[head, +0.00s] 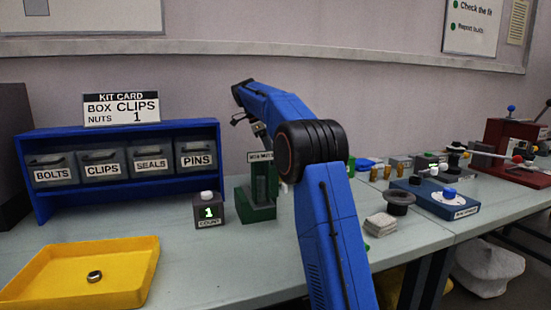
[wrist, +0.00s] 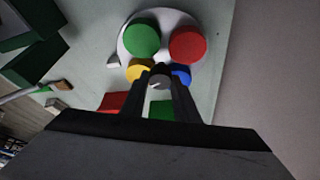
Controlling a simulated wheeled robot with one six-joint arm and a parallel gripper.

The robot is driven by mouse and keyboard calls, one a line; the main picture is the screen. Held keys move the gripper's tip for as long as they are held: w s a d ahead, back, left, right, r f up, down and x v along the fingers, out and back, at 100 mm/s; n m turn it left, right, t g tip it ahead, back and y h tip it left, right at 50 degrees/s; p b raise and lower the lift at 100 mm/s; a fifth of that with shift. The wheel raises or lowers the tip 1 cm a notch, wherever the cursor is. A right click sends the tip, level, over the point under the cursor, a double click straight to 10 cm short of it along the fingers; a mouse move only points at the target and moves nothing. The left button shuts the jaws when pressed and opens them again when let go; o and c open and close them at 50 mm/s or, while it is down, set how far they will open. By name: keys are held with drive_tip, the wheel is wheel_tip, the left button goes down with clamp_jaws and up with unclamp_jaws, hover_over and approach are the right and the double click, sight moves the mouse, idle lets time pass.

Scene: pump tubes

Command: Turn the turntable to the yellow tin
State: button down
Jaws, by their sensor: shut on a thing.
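In the wrist view, the turntable (wrist: 130,60) is a pale round plate carrying a green tin (wrist: 141,39), a red tin (wrist: 187,43), a yellow tin (wrist: 138,70) and a blue tin (wrist: 181,74). The yellow tin is at the near left, the blue tin at the near right. My gripper (wrist: 160,80) is shut on a grey knob (wrist: 160,80) between the yellow and blue tins. The fingers partly hide those two tins. The turntable is not visible in the head view, where my arm blocks much of the middle.
Red (wrist: 112,102) and green (wrist: 161,111) patches lie below the turntable, and a brush (wrist: 30,91) lies left. In the head view, a green stand (head: 258,212), count box (head: 209,210), bin rack (head: 125,195) and yellow tray (head: 125,280) stand left; a blue-based device (head: 420,192) is right.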

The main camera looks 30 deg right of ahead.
drive_tip(key=shift+m, duration=0.3)
idle(0.4)
drive_tip(key=c, duration=1.4)
unclamp_jaws()
drive_tip(key=shift+o, duration=0.2)
drive_tip(key=shift+s, duration=0.1)
